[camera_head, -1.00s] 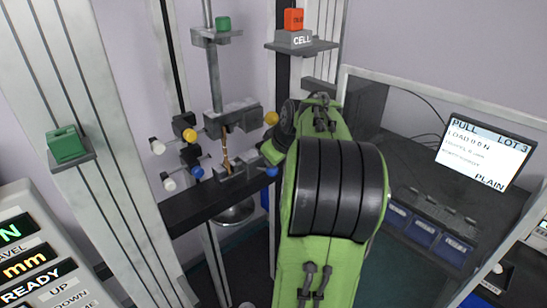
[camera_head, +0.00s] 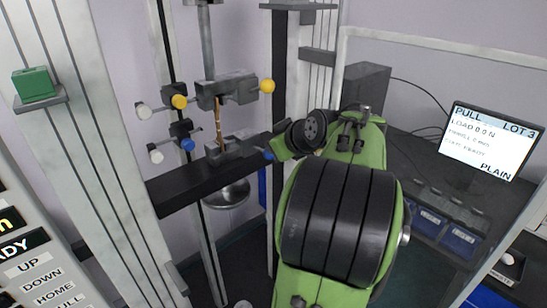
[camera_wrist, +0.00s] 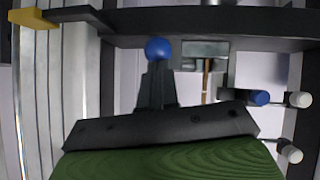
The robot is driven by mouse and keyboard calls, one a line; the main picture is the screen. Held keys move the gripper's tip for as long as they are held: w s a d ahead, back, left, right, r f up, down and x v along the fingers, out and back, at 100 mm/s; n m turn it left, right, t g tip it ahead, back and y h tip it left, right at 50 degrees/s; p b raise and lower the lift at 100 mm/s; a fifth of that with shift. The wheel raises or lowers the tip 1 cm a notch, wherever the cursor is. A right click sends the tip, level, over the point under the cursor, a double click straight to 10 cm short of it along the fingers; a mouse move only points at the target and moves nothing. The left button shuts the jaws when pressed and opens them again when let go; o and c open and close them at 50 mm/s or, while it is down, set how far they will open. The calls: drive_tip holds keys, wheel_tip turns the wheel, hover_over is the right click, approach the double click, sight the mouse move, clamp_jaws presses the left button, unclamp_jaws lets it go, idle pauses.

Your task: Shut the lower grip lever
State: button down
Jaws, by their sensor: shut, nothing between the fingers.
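The lower grip (camera_head: 224,152) sits on the dark crossbeam, with a thin brown strip (camera_head: 218,122) rising from it to the upper grip (camera_head: 228,91). Its blue lever knob (camera_head: 268,155) on the right is partly hidden beside my arm; another blue knob (camera_head: 187,144) is on the left. In the wrist view a blue knob (camera_wrist: 158,49) is just beyond the tips of my gripper (camera_wrist: 157,78), which is shut and empty. I cannot tell whether they touch. The lower grip (camera_wrist: 205,50) is right of that knob. In the head view my arm hides the fingers.
The crossbeam (camera_head: 190,190) runs below the grips. Tall frame columns (camera_head: 80,110) stand on the left. A screen (camera_head: 487,140) and blue bins (camera_head: 462,238) are at right.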

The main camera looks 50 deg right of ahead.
wheel_tip(320, 180, down, 6)
drive_tip(key=s+t+h+b, duration=0.1)
drive_tip(key=t+b, duration=0.2)
drive_tip(key=b, duration=0.8)
drive_tip(key=shift+f, duration=0.2)
drive_tip(key=shift+a, duration=0.1)
